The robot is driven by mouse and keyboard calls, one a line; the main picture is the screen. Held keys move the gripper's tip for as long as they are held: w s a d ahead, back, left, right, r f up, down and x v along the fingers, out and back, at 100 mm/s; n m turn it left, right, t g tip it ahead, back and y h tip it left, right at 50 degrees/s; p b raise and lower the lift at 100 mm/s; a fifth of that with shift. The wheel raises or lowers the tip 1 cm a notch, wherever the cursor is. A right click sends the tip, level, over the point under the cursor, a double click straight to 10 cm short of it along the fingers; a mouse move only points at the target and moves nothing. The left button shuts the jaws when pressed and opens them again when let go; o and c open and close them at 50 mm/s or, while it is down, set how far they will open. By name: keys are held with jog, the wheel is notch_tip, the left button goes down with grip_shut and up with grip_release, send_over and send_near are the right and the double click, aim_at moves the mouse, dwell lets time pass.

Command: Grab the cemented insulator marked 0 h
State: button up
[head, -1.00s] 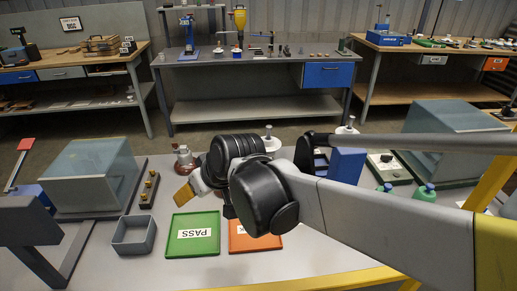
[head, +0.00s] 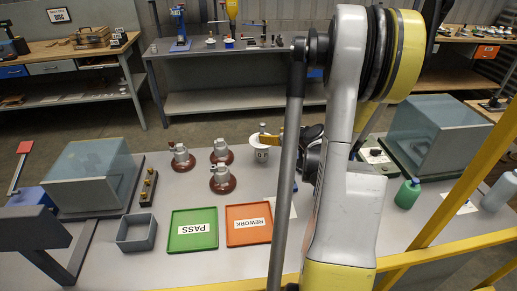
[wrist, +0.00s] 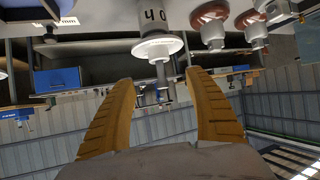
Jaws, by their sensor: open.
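The insulator marked 0 h is a white body with dark lettering; in the head view it stands (head: 261,150) on the bench, right of the brown insulators, with a metal fitting on top. In the wrist view, which is upside down, the white body (wrist: 152,20) shows its mark, and its metal fitting points into the gap between my fingers. My gripper (wrist: 161,76) is open, its two orange fingers on either side of that fitting, with visible gaps.
Brown-based insulators (head: 221,153) stand close to the left. A green PASS tray (head: 192,243) and an orange REWORK tray (head: 249,237) lie in front. A grey bin (head: 136,246) is further left. A glass-sided case (head: 440,125) and green bottle (head: 407,194) are right.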

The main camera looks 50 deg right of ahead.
aim_at(263, 133)
jog(key=b+x, duration=0.3)
jog(key=x, duration=0.6)
jog(key=shift+w, duration=0.2)
jog(key=shift+r, duration=0.1)
grip_shut()
